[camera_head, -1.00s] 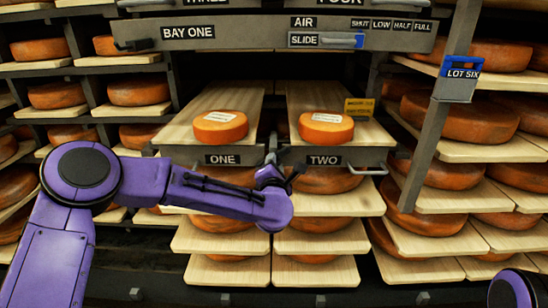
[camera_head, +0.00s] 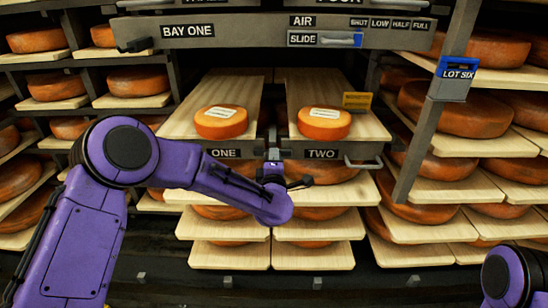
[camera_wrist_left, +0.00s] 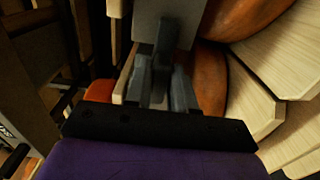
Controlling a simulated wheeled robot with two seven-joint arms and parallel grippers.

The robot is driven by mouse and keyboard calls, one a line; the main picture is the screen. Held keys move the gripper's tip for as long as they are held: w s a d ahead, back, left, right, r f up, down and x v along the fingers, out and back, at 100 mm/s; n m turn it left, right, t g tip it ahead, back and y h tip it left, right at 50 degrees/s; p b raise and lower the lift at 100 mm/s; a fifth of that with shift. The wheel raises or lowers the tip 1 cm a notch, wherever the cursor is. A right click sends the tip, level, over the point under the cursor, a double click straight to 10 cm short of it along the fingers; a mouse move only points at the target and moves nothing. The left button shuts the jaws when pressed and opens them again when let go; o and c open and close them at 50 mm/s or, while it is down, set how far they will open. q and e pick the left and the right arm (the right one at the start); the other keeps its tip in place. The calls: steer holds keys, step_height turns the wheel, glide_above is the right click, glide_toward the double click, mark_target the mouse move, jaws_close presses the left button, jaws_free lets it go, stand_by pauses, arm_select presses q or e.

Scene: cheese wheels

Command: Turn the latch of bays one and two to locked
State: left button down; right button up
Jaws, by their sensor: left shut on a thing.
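Between the "ONE" plate (camera_head: 224,153) and the "TWO" plate (camera_head: 321,154) stands a small grey latch (camera_head: 273,153), which looks upright. My left gripper (camera_head: 273,170) is at its lower end, just below and between the two plates. In the left wrist view the fingers (camera_wrist_left: 160,88) are shut on the dark latch handle (camera_wrist_left: 164,42), in front of a pale grey plate. The fingers partly hide the latch, and I cannot read whether it stands at locked. My right gripper is out of view.
Boards with orange cheese wheels (camera_head: 221,122) (camera_head: 324,123) lie above the plates. A wire handle (camera_head: 363,162) sticks out right of "TWO". The "BAY ONE" beam (camera_head: 240,32) spans overhead. A post with the "LOT SIX" tag (camera_head: 457,73) stands at right.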

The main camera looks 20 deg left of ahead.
arm_select(q)
steer(key=shift+f, duration=0.1)
stand_by(0.3)
steer(key=c, duration=1)
jaws_free()
steer(key=shift+c, duration=0.2)
steer(key=shift+s+d, duration=0.1)
steer(key=v, duration=1)
steer(key=shift+s+p, duration=0.2)
steer(key=shift+p, duration=0.15)
